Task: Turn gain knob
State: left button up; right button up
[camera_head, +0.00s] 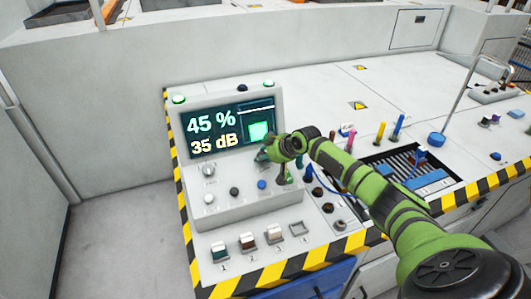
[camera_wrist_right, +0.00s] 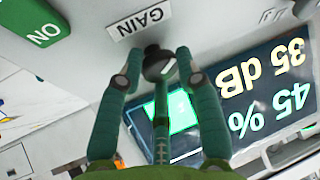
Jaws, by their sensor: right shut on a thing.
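The gain knob (camera_wrist_right: 158,64) is a dark round knob with a grey face below the GAIN label (camera_wrist_right: 140,22) in the right wrist view. My right gripper (camera_wrist_right: 157,66) has its green fingers on either side of the knob, shut on it. In the head view my right gripper (camera_head: 277,165) is at the right end of the console's sloped panel, and it hides the knob there. The screen (camera_head: 218,128) reads 45 % and 35 dB, with a bright green square. My left gripper is not in view.
Another knob (camera_head: 209,170) and several small buttons sit left of my gripper on the panel. Rocker switches (camera_head: 247,241) line the front. Coloured upright handles (camera_head: 380,133) and a slotted tray (camera_head: 425,165) are to the right. The desk behind the screen is mostly clear.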

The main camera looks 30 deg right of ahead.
jog(key=m+h+p, duration=0.1)
jog(key=m+p, duration=0.1)
jog(key=p, duration=0.1)
jog(key=r+m+h+p, duration=0.1)
jog(key=m+p, duration=0.1)
jog(key=p, duration=0.1)
jog(key=shift+w+a+m+t, duration=0.1)
jog(key=shift+a+m+t, duration=0.1)
jog(key=shift+m+t, duration=0.2)
jog(key=m+p, duration=0.2)
jog(key=shift+f+h+p, duration=0.15)
jog(key=shift+h+p, duration=0.15)
jog(key=shift+h, duration=0.1)
jog(key=shift+m, duration=0.4)
jog(key=shift+w, duration=0.1)
jog(key=o, duration=1.2)
jog(key=shift+c, duration=0.2)
jog(key=shift+f, duration=0.2)
jog(key=shift+s, duration=0.2)
jog(key=v, duration=1.2)
